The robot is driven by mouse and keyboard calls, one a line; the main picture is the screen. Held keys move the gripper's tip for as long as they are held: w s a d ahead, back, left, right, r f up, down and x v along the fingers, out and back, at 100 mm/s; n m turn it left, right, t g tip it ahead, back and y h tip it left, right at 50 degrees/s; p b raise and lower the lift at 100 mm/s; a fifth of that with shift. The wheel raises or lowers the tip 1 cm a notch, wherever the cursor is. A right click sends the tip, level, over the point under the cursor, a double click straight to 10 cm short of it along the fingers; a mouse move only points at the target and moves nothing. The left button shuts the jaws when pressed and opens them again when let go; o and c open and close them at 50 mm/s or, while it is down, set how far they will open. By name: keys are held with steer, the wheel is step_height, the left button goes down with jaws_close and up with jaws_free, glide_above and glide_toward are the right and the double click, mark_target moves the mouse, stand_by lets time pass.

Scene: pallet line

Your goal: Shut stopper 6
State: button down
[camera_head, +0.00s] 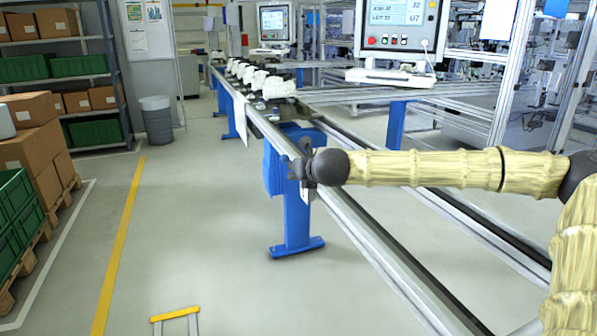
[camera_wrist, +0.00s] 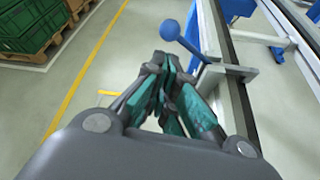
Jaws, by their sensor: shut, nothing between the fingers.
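In the wrist view, a stopper lever with a blue ball knob (camera_wrist: 170,30) sticks out from the side of the rail. Its thin rod runs to a grey metal bracket (camera_wrist: 228,72) on the rail. I cannot read any number on it. My gripper (camera_wrist: 160,68) is shut and empty, with its fingertips below and slightly left of the knob in the picture, apart from it. In the head view my gripper (camera_head: 305,170) is at the near side of the conveyor rail, and the stopper cannot be made out clearly there.
The conveyor rail (camera_head: 362,232) runs from lower right to the back, with white parts (camera_head: 275,87) on it farther off. A blue leg (camera_head: 296,215) stands under it. A monitor panel (camera_head: 398,28) stands behind.

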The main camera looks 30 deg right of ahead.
steer(key=v, duration=0.3)
steer(key=shift+s, duration=0.3)
stand_by(0.3)
steer(key=s+a+f+n+g+y+p, duration=0.15)
steer(key=s+a+f+n, duration=0.25)
steer(key=a+f+n, duration=0.55)
steer(key=s+a+f+n+g+p, duration=0.3)
steer(key=a+f, duration=0.4)
steer(key=f, duration=0.6)
steer(key=s+a+f+n+g, duration=0.1)
steer(key=s+a+f+n, duration=0.2)
steer(key=s+f+n, duration=0.35)
steer(key=s+a+f+n+g, duration=0.2)
steer(key=s+f+n, duration=0.2)
steer(key=s+f, duration=0.45)
steer(key=s+d+f+n+g+p, duration=0.1)
steer(key=s+f+n, duration=0.1)
steer(key=s+n, duration=0.3)
steer(key=s+d+f+n+g+h+p, duration=0.1)
steer(key=s+n, duration=0.4)
steer(key=s, duration=0.7)
steer(key=s+d+f+n+g+p, duration=0.1)
steer(key=s+d+f+n+g, duration=0.2)
steer(key=s, duration=0.6)
steer(key=shift+s+d+f+n+p, duration=0.2)
steer(key=shift+s+f+n+p, duration=0.15)
steer(key=shift+f+n, duration=0.7)
